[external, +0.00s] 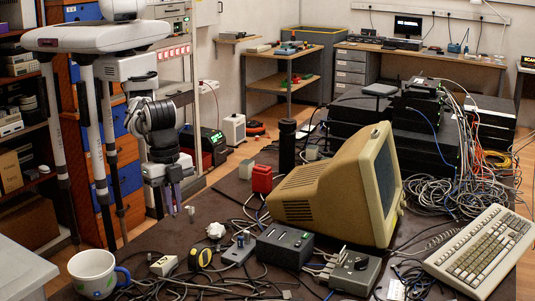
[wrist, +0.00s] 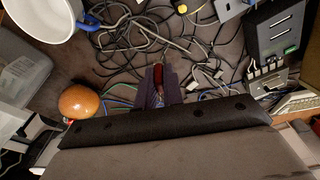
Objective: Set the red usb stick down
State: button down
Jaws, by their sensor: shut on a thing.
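My gripper (wrist: 158,92) is shut on the red usb stick (wrist: 158,75), which points out from between the fingertips in the wrist view. In the external view my gripper (external: 173,198) hangs pointing down at the left side of the cluttered dark table (external: 215,212). The stick cannot be made out in that view. In the wrist view the stick shows against the dark tabletop and cables; its height above them is hard to tell.
Loose cables (wrist: 125,40) cover much of the tabletop. A white mug (external: 92,272) with a blue handle, an orange ball (wrist: 79,101), a grey box (external: 284,246) and a beige monitor (external: 325,190) stand around. Some bare tabletop shows near the left edge.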

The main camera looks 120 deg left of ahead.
notch_tip(320, 180, down, 19)
jog(key=shift+f+p, duration=0.2)
jog(key=shift+p, duration=0.85)
jog(key=shift+f, duration=0.15)
jog(key=c, duration=1.5)
grip_release()
jog(key=r, duration=0.4)
jog(key=s+r+b, duration=0.1)
jog(key=r, duration=0.3)
jog(key=r+b, duration=0.1)
jog(key=r, duration=0.3)
jog(key=shift+s+a+r, duration=0.15)
jog(key=shift+s+a, duration=0.05)
jog(key=shift+a, duration=0.05)
